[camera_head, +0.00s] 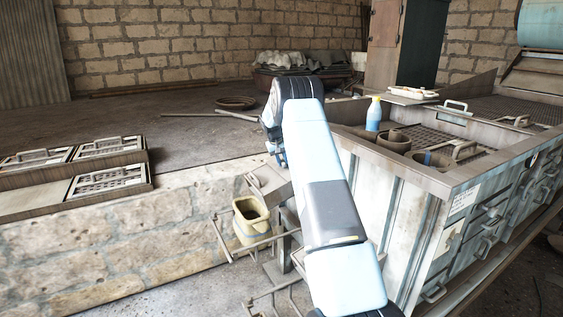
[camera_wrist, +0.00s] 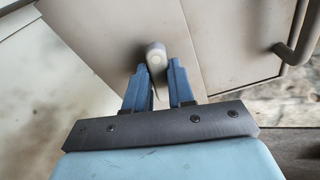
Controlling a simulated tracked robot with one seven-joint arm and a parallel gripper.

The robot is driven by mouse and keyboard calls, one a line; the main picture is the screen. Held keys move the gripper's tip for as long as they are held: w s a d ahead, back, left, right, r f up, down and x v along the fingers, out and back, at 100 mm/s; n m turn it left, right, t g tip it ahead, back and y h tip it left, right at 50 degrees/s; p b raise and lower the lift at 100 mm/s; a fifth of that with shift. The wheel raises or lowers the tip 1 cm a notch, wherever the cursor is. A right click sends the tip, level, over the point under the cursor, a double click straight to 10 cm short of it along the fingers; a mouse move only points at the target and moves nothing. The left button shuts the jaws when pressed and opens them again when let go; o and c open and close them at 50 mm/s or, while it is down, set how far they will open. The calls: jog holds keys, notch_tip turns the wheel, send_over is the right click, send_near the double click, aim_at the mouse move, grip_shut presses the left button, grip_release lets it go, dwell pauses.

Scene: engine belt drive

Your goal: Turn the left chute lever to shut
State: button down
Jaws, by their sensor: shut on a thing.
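In the wrist view, a pale grey lever with a rounded end (camera_wrist: 155,56) stands out in front of a flat light panel (camera_wrist: 228,38). I take it for the chute lever; whether it is the left one I cannot tell. My gripper (camera_wrist: 160,68) has its two blue fingers on either side of the lever and is shut on it. In the head view, my own light blue arm covers the middle, and the lever cannot be made out there.
A bent grey handle (camera_wrist: 296,42) is on the right of the wrist view. In the head view, a yellow bucket (camera_head: 250,220) hangs left of my arm. Framed grates (camera_head: 108,180) lie at left.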

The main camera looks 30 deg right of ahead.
jog(key=shift+w+r+n, duration=0.15)
jog(key=shift+n, duration=1.15)
jog(key=shift+y, duration=0.3)
jog(key=c, duration=1)
grip_release()
jog(key=v, duration=1.3)
jog(key=shift+a+r, duration=0.15)
jog(key=shift+r, duration=0.05)
